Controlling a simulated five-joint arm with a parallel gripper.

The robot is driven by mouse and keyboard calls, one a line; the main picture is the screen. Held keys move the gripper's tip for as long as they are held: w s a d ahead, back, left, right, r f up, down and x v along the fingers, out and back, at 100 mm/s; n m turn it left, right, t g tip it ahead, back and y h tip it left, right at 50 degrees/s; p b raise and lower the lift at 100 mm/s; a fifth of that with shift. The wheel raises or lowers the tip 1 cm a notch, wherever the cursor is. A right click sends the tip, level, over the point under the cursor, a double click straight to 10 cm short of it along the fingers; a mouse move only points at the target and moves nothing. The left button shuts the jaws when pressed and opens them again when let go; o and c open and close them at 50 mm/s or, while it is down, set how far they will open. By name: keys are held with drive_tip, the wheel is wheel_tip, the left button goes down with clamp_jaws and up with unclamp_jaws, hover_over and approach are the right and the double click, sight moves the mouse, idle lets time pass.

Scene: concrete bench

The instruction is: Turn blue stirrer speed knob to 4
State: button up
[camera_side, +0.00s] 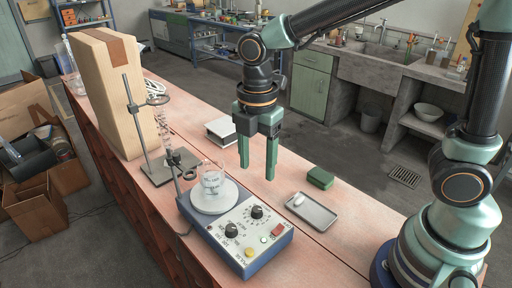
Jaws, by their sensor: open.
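The blue stirrer (258,262) stands near the front of the bench. Its sloping white panel has two black knobs, an upper right knob (257,212) and a lower left knob (231,230). The labels and scale numbers are too small to read, so I cannot tell which knob sets speed or where either points. A glass beaker (212,181) stands on the round white plate (227,197). My gripper (257,172) points down, open and empty, its green fingers apart. In the picture it is above the upper right knob and touches neither knob.
A lab stand (132,120) with clamps and glassware rises left of the stirrer. A grey tray (312,211) with a white item and a green block (320,178) lie to the right. A white box (221,131) lies behind. A tall cardboard piece (108,95) stands at left.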

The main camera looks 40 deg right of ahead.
sight(257, 209)
wheel_tip(257, 209, down, 12)
idle(0.5)
clamp_jaws()
